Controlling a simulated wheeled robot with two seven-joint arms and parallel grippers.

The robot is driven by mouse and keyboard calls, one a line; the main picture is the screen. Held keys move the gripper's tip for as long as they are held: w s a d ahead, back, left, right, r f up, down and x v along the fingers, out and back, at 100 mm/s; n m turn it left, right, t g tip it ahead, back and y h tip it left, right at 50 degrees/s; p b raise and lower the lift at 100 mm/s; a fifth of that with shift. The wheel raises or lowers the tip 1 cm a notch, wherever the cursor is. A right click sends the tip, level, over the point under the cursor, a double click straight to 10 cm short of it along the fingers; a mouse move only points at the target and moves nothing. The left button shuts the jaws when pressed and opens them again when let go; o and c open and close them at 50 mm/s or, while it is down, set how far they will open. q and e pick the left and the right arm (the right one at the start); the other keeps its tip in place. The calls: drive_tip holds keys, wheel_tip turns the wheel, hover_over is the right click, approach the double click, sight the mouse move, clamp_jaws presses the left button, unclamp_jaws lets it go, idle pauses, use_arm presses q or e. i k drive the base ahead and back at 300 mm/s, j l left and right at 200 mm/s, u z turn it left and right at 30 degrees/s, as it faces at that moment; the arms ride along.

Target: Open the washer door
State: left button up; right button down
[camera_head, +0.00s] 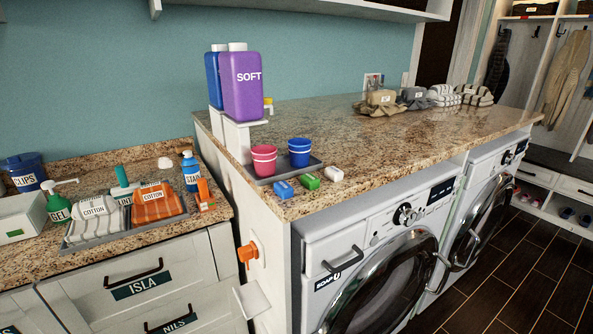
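The washer (335,252) is the nearer white front-loading machine under the stone counter, with a drawer marked SOAP (336,281) and a dark dial (404,214). Its round door (388,292) has a silver rim and dark glass and looks shut. A pale handle (439,273) shows at the door's right edge. The lower part of the door is cut off by the picture's bottom edge. Neither of my grippers is in view.
A second machine with a round door (484,222) stands right of the washer. Dark floor (520,270) lies clear to the right. An orange fitting (248,252) and white ledge (252,299) jut left of the washer. Two cups (264,160) (299,152) stand on the counter above.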

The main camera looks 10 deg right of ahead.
sight(420, 243)
drive_tip(key=z, duration=1.35)
